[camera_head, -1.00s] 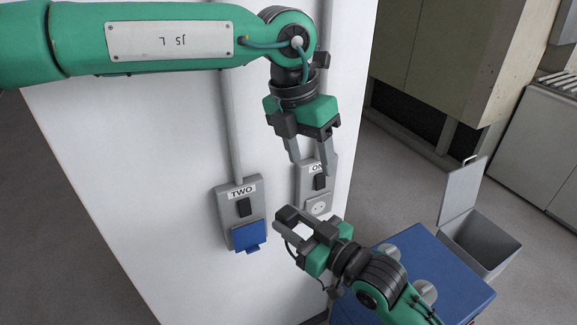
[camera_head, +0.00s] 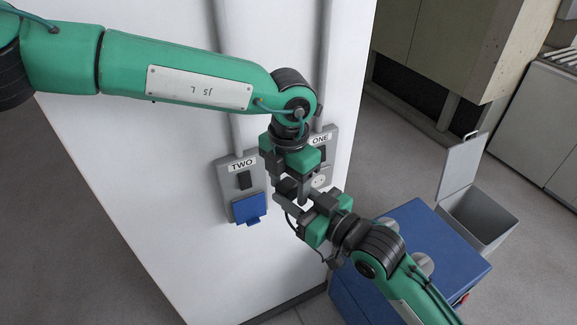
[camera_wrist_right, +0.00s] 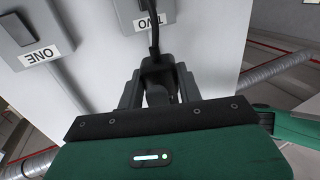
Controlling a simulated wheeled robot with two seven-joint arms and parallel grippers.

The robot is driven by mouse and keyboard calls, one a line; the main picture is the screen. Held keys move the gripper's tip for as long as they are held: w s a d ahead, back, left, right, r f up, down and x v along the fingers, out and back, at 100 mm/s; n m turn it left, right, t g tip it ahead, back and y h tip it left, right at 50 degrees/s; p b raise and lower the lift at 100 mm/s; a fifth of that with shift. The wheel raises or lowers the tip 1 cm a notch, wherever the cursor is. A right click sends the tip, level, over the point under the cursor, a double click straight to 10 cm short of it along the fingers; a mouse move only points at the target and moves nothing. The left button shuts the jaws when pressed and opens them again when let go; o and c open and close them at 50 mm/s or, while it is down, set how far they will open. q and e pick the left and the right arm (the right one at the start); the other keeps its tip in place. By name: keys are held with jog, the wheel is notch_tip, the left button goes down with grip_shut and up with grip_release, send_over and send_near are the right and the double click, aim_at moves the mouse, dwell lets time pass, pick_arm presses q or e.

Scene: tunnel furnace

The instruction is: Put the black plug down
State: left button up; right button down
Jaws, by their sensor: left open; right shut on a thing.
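The black plug (camera_wrist_right: 157,75) is between the fingers of my right gripper in the right wrist view, with a black cable running upward from it. My right gripper (camera_head: 287,208) is shut on the plug in front of the white cabinet, right of the blue socket flap. In the head view the plug is hard to make out; part of a dark cord shows below the fingers. My left gripper (camera_head: 291,188) is open, pointing down, just above and behind the right gripper. Its fingers are partly hidden, and I cannot tell whether they touch anything.
Socket panel ONE (camera_head: 321,180) shows a bare round outlet, partly covered by my left gripper. A blue box (camera_head: 440,250) and an open grey bin (camera_head: 480,222) stand on the floor to the right.

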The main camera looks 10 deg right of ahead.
pick_arm(q)
jog(key=shift+f, duration=0.55)
jog(key=c, duration=1)
jog(key=shift+c, duration=0.4)
pick_arm(e)
jog(key=c, duration=0.9)
grip_release()
jog(key=shift+o, duration=0.2)
